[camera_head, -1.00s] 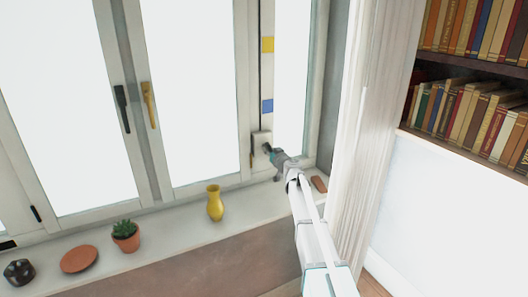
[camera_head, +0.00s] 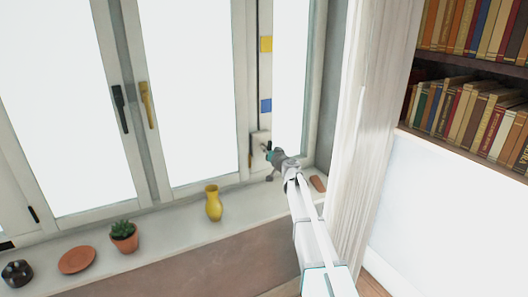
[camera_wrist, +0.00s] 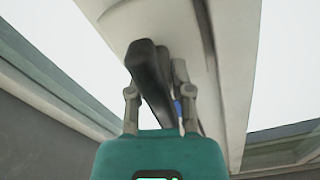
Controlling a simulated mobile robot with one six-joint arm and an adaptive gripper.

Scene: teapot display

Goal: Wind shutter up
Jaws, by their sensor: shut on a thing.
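A pale winder box (camera_head: 260,138) is mounted low on the right window frame. A dark crank handle (camera_wrist: 150,75) stands out from the pale frame in the wrist view. My gripper (camera_wrist: 158,95) has its two grey fingers on either side of this handle and is shut on it. In the head view my gripper (camera_head: 272,153) is right at the winder box and hides part of it. Above the box, a narrow strip carries a yellow square (camera_head: 265,44) and a blue square (camera_head: 266,106). The panes are plain white; I cannot make out the shutter's height.
On the sill stand a yellow vase (camera_head: 213,204), a potted plant (camera_head: 123,236), a terracotta saucer (camera_head: 77,260) and a dark round object (camera_head: 17,272). A pale curtain (camera_head: 352,140) hangs close right of my arm. A bookshelf (camera_head: 470,80) is further right.

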